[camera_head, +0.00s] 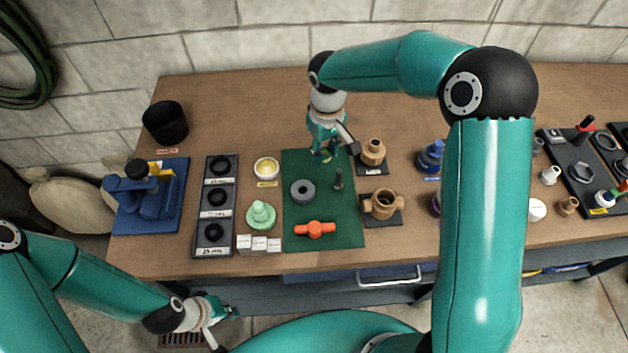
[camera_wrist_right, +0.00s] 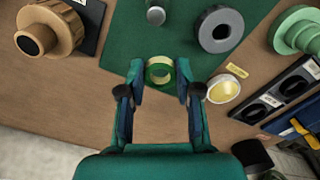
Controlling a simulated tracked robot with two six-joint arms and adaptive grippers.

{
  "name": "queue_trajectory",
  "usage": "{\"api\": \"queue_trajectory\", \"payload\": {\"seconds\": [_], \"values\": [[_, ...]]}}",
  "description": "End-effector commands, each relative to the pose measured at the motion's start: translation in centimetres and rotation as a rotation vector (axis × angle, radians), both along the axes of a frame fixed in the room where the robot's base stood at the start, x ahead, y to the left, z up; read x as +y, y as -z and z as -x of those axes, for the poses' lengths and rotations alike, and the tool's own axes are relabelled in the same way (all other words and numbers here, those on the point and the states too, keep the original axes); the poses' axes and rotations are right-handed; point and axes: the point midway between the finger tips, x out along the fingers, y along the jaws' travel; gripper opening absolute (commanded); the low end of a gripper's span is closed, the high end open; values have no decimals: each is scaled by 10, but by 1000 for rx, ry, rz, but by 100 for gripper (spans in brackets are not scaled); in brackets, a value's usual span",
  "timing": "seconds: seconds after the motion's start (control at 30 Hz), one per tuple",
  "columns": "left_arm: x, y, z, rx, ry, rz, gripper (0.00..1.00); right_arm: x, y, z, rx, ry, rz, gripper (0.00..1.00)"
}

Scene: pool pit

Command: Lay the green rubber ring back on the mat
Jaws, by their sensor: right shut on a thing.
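The green ring (camera_wrist_right: 160,72) sits between the fingertips of my right gripper (camera_wrist_right: 161,78), which is shut on it. In the wrist view the ring shows over the edge of the green mat (camera_wrist_right: 128,40). In the head view my right gripper (camera_head: 325,155) is over the back edge of the mat (camera_head: 322,272), right of its middle, and mostly hides the ring. I cannot tell whether the ring touches the mat. My left gripper (camera_head: 218,322) is open and empty, in front of the bench at lower left.
Brass fittings (camera_head: 373,152) stand to the right.

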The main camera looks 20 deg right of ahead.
Motion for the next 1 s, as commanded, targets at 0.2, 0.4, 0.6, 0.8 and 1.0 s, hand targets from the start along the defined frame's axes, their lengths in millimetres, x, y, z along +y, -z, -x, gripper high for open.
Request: {"api": "queue_trajectory", "payload": {"seconds": [0.2,0.4,0.6,0.8,1.0], "values": [[0,2,0,0,0,0,0,-12,-32,-6,-7,-389,0,6],[0,11,0,0,0,0,0,-8,-79,-22,-10,-800,1,6],[0,23,0,0,0,0,0,10,-122,-38,-5,-1017,-1,6],[0,29,0,0,0,0,0,24,-134,-46,-1,-1029,-2,6],[0,35,0,0,0,0,0,32,-113,-45,4,-1045,-4,6]]}}
